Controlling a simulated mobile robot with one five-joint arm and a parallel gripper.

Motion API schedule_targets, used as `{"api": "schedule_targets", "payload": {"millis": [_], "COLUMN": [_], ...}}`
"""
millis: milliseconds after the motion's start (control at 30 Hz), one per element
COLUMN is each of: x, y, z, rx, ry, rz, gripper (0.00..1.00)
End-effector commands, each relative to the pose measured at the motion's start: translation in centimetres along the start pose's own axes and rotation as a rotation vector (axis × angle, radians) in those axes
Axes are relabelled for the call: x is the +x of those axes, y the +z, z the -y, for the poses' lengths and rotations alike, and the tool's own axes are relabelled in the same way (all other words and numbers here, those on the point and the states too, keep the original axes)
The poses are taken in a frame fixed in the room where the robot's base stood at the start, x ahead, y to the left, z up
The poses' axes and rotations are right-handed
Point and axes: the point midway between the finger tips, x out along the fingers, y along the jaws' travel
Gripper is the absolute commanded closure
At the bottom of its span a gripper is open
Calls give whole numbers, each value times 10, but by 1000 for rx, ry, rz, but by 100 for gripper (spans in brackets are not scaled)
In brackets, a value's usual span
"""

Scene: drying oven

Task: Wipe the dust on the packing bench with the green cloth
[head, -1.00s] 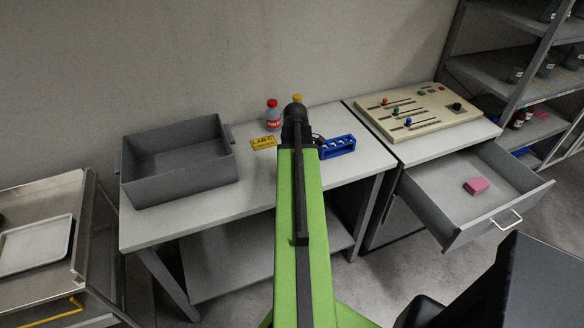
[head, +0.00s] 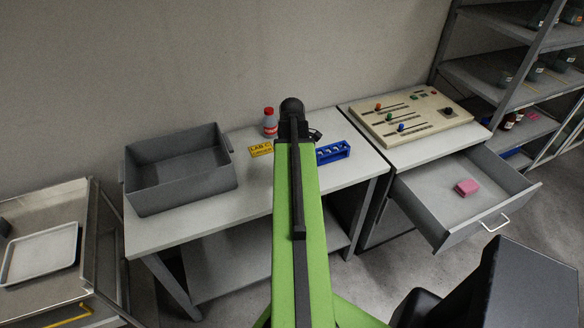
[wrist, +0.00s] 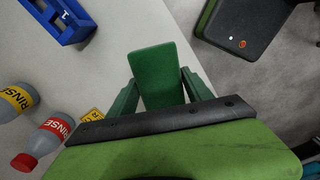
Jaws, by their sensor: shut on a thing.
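My gripper (wrist: 158,82) is shut on the green cloth (wrist: 156,68), which sticks out between its two green fingers in the wrist view. The cloth is over the pale bench top (wrist: 98,62); I cannot tell whether it touches. In the head view the bench (head: 190,228) stands against the wall, and my arm hides the gripper and cloth. I cannot make out any dust on the visible top.
On the bench are a grey bin (head: 180,190), a yellow lab sign (head: 260,149), a blue rack (head: 333,152) and two rinse bottles (wrist: 52,133) (wrist: 14,101). To the right are a control panel (head: 412,117) and an open drawer (head: 440,205) holding a pink block (head: 466,187).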

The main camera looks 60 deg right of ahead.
Motion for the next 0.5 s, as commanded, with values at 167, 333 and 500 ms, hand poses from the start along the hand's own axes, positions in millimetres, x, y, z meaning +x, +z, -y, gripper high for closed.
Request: {"api": "schedule_targets", "payload": {"millis": [167, 333, 500], "x": [2, -9, -29], "y": [0, 0, 0], "z": [0, 0, 0], "rx": [0, 0, 0], "ry": [0, 0, 0], "rz": [0, 0, 0], "gripper": [80, 80, 80]}}
